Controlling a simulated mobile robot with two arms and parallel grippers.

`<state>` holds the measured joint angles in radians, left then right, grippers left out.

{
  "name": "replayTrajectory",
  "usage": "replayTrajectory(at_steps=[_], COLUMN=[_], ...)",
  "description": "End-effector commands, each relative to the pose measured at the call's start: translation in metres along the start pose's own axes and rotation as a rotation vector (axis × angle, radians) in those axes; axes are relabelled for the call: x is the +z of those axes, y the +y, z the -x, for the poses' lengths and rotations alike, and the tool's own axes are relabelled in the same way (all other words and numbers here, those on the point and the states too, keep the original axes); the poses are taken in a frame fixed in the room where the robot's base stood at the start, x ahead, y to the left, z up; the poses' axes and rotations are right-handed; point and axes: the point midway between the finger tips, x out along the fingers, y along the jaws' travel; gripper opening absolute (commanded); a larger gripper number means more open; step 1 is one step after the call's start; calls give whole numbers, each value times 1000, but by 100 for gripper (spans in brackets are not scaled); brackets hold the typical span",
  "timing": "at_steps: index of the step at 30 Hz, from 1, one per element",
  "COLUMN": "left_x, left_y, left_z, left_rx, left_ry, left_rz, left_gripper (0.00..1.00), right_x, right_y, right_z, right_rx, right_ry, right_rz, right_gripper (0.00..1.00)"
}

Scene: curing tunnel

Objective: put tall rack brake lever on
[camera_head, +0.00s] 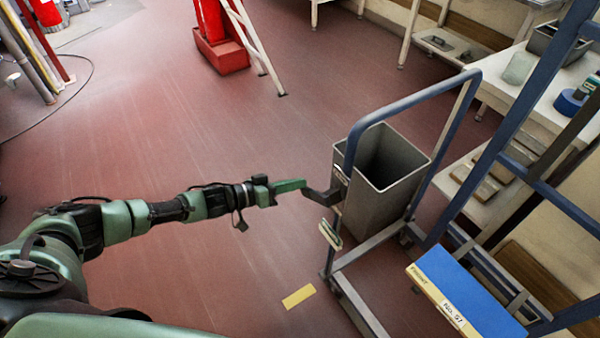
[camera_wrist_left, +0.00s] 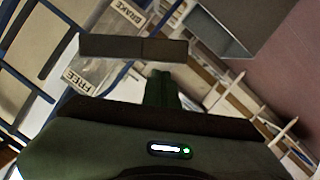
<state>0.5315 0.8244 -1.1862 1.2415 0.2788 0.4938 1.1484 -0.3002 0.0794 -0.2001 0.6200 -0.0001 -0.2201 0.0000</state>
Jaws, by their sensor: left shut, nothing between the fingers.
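My left gripper (camera_head: 298,186) is shut and empty, its green fingers pointing right at a dark lever (camera_head: 322,196) on the near post of a blue-topped frame (camera_head: 352,150). In the head view the fingertips are at or very close to the lever; contact is unclear. In the left wrist view the shut green fingers (camera_wrist_left: 160,90) point at a dark bar (camera_wrist_left: 133,48), which appears to be this lever. It lies across a pale plate (camera_wrist_left: 98,72) marked BRAKE at its upper end and FREE at its lower end. My right gripper is out of view.
A taller blue frame (camera_head: 500,130) and a blue-topped box (camera_head: 465,290) are at right. A yellow floor mark (camera_head: 299,297) lies in front.

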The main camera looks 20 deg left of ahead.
Motion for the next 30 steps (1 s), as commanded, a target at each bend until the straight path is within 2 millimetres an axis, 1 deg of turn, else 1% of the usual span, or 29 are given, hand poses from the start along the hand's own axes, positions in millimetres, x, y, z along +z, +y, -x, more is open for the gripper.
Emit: replayTrajectory(at_steps=[1,6,23,26,30], left_x=[4,7,9,7,-4], left_y=[-1,-2,-2,0,7], left_z=[-1,-2,-2,-2,1], left_rx=[0,0,0,0,-1], left_ry=[0,0,-1,-1,1], left_rz=[0,-1,-3,-3,-3], left_gripper=[0,0,0,0,0], right_x=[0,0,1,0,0], right_y=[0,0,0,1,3], right_z=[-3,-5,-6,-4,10], right_rx=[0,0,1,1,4], right_ry=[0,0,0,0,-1], right_rz=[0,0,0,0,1], right_gripper=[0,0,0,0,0])
